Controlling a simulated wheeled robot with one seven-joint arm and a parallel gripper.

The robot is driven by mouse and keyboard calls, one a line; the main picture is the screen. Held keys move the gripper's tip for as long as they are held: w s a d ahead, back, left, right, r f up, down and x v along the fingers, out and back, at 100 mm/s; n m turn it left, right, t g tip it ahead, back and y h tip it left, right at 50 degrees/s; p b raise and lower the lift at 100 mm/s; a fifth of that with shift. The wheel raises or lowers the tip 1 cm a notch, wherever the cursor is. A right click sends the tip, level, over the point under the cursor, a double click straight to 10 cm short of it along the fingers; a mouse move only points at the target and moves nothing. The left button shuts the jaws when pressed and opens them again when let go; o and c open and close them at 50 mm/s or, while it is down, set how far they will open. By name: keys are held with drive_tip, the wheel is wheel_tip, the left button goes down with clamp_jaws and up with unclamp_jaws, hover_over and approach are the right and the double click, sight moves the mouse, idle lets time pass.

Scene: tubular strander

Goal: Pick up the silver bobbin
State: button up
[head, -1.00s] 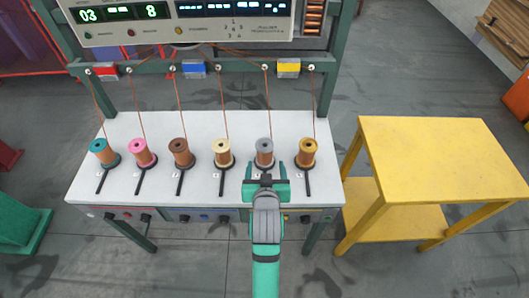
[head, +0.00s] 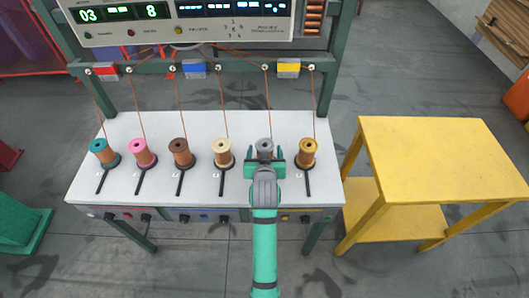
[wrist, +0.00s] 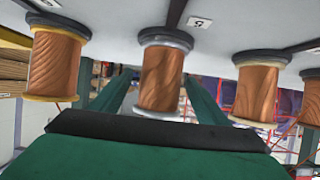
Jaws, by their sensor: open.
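The silver bobbin (head: 265,146), wound with copper wire under a grey top, stands in the row on the white table, second from the right. It also shows in the middle of the wrist view (wrist: 161,75), where the picture is turned so the table is at the top. My gripper (head: 265,160) is open, with one green finger to each side of the bobbin. Both fingers show in the wrist view with the bobbin between them and gaps on both sides. My gripper hides the bobbin's lower part in the head view.
The gold bobbin (head: 307,151) and cream bobbin (head: 223,152) flank it closely. Brown (head: 181,151), pink (head: 142,152) and teal (head: 103,152) bobbins stand farther left. Wires run up to the green frame (head: 150,67). A bare yellow table (head: 435,155) stands at the right.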

drive_tip(key=c, duration=1.7)
drive_tip(key=shift+r, duration=0.15)
clamp_jaws()
